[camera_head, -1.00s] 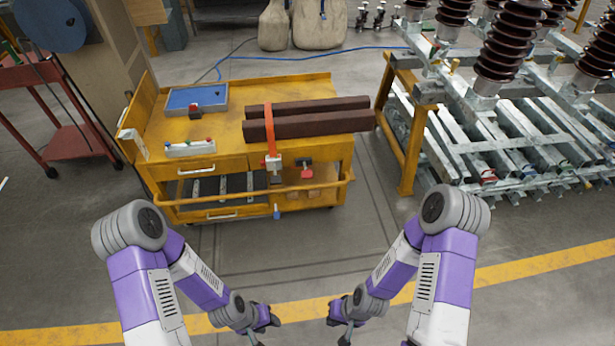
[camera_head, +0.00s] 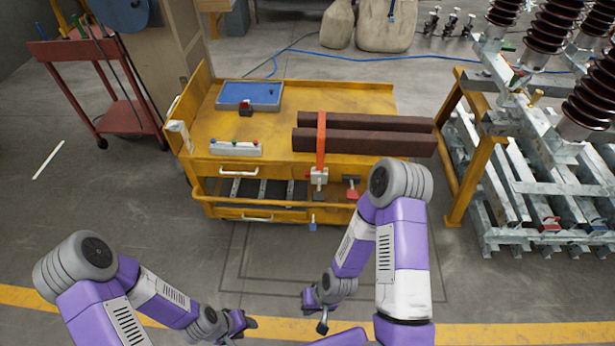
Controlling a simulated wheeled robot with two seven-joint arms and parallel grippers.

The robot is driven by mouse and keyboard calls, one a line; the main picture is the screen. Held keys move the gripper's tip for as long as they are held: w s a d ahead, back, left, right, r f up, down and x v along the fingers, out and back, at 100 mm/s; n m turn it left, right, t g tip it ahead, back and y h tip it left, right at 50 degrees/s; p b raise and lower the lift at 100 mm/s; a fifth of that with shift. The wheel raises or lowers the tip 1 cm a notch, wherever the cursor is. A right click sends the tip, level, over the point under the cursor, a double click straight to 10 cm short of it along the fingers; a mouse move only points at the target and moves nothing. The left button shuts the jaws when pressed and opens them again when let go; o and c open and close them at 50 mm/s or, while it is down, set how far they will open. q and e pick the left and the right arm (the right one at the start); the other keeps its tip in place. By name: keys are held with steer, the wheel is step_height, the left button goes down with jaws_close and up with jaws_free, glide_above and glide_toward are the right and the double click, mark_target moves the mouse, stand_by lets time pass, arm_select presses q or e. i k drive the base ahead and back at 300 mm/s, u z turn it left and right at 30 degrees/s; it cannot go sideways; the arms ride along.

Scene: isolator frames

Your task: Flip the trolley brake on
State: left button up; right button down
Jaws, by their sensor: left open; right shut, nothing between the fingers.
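The yellow trolley (camera_head: 282,134) stands ahead in the head view. A small blue tab (camera_head: 313,226) hangs at its lower front edge and looks like a brake pedal; its setting is too small to tell. My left gripper (camera_head: 248,323) is open and empty, low in the picture over the floor in front of the trolley. My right gripper (camera_head: 321,326) is shut and empty, to the right of the left one and below the blue tab in the picture. Both are apart from the trolley.
Dark red bars (camera_head: 366,141) lie on the trolley under an orange strap (camera_head: 321,140), beside a blue tray (camera_head: 250,93). A red cart (camera_head: 87,78) stands at left. A steel rack (camera_head: 520,190) with insulators stands close at right. The floor before the trolley is clear.

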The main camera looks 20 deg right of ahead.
mark_target(351, 194)
steer(key=u, duration=0.3)
steer(key=i, duration=0.75)
steer(key=z, duration=0.65)
steer(key=i, duration=0.55)
steer(key=z, duration=0.5)
